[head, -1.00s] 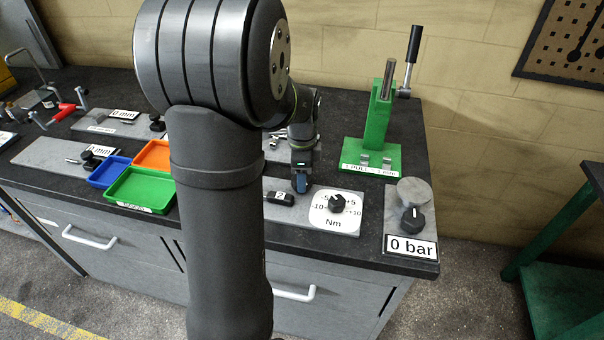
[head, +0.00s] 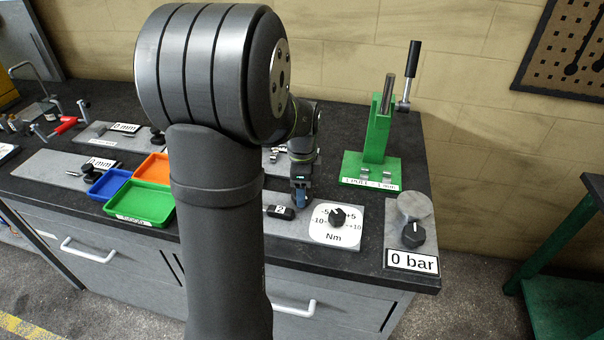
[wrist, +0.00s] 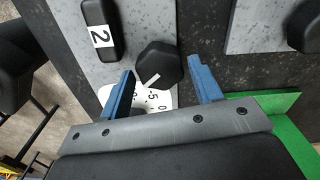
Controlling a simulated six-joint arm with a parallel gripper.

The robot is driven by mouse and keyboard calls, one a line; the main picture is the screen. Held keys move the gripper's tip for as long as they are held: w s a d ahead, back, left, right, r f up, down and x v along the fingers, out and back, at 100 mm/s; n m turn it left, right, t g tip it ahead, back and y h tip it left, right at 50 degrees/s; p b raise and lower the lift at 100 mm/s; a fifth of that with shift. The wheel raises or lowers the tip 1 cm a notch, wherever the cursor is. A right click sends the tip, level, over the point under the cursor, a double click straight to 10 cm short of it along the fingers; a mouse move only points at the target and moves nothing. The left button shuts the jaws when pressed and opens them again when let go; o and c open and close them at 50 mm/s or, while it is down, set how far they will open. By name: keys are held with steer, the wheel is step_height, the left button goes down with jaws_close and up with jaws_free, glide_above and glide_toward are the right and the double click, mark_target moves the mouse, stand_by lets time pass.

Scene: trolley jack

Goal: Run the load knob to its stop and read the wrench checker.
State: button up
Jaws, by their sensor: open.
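The wrench checker is a grey plate (head: 352,240) with a white dial (head: 335,237) marked Nm, from -10 to +10. A black knob (head: 337,217) with a white line stands on the dial; the line points up and left in the head view. My gripper (head: 301,200) is open and empty, at the back left of the dial. In the wrist view the hexagonal knob (wrist: 158,65) shows between and just beyond the two blue fingertips (wrist: 161,74). I see no contact. The fingers and gripper body hide part of the dial.
A black block (head: 281,212) marked 2 lies left of the dial. Right of it are a round black knob (head: 412,233) and a 0 bar label (head: 412,261). A green press (head: 375,140) with a lever stands behind. Green, blue and orange trays (head: 140,203) sit at left.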

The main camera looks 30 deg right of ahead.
step_height(320, 180, up, 17)
stand_by(0.4)
stand_by(3.8)
